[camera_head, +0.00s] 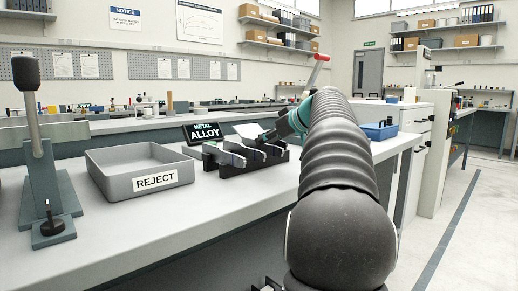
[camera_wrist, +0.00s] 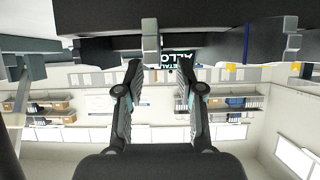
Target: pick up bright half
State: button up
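A black rack (camera_head: 252,160) stands on the bench in front of the METAL ALLOY sign (camera_head: 205,132). Light metal pieces (camera_head: 224,154) lie in its slots; I cannot tell for sure which is the bright half. My gripper (camera_head: 267,136) is low at the right end of the rack, partly hidden by my arm. In the wrist view, which is upside down, my gripper (camera_wrist: 160,68) has its fingers apart with nothing between them. The rack (camera_wrist: 100,50) shows close beyond the fingertips, with a pale metal piece (camera_wrist: 150,40) near the left finger.
A grey REJECT tray (camera_head: 140,172) stands empty left of the rack. A grey testing fixture with a lever (camera_head: 40,150) is at the far left. A blue bin (camera_head: 379,131) sits at the right end of the bench. The bench front (camera_head: 200,220) is clear.

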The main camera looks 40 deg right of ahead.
aim_at(261, 148)
jog(key=x, duration=0.4)
jog(key=shift+s+d+f, duration=0.1)
grip_shut()
